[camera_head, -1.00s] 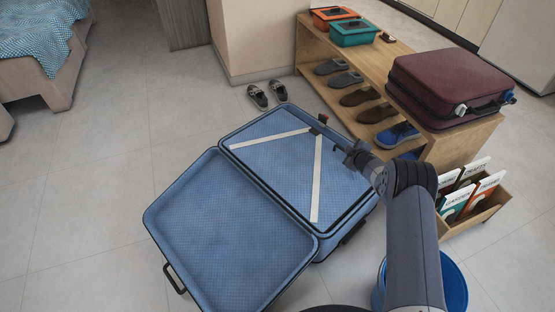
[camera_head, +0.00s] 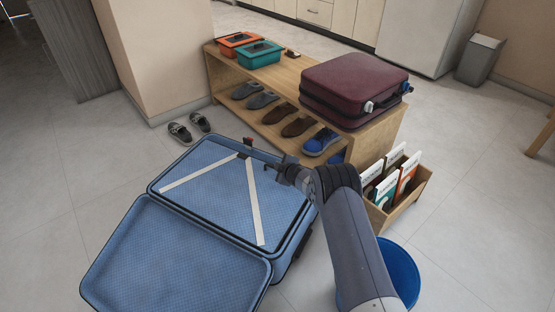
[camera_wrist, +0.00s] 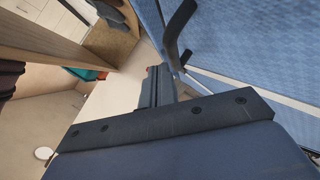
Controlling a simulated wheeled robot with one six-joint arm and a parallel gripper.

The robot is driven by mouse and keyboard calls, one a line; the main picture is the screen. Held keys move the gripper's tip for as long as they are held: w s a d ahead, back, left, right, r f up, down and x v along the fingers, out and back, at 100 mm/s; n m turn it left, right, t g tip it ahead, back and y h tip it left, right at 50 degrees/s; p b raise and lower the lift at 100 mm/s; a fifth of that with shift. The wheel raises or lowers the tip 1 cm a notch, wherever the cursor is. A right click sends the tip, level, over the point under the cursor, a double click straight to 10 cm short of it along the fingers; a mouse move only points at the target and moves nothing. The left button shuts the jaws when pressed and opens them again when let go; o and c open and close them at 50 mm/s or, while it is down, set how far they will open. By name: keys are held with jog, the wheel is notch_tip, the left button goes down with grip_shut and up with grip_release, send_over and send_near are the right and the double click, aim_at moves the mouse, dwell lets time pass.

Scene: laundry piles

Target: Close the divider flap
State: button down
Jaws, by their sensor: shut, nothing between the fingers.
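The open suitcase (camera_head: 85,285) lies on the floor, its lid half nearer and its other half farther away. The divider flap (camera_head: 208,198) is the blue panel with two white straps meeting in a V; it appears to lie flat over the farther half. A dark buckle joins the straps near its far edge. My gripper (camera_head: 270,166) is shut and empty over the flap's right far part. I cannot tell whether it touches the flap. In the wrist view my gripper (camera_wrist: 160,82) points past blue suitcase fabric along the upper right.
A wooden shoe rack (camera_head: 225,85) stands behind the suitcase, with a maroon case (camera_head: 350,88) and two boxes on top. A crate of cards (camera_head: 410,200) and a blue bin (camera_head: 402,275) stand right of my arm. Shoes (camera_head: 190,127) lie on the floor; the left floor is clear.

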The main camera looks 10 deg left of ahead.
jog(key=s+d+r+p, duration=0.3)
jog(key=d+r, duration=0.3)
jog(key=r, duration=0.4)
jog(key=shift+s+p, duration=0.35)
jog(key=shift+s, duration=0.15)
jog(key=w+a+f+b, duration=0.1)
jog(key=a+f, duration=0.1)
jog(key=f, duration=0.1)
jog(key=w+a+f+b, duration=0.1)
jog(key=a+f, duration=0.1)
jog(key=f, duration=0.1)
jog(key=w+a+f+b, duration=0.2)
jog(key=f, duration=0.2)
jog(key=shift+w+f, duration=0.15)
jog(key=shift+f, duration=0.3)
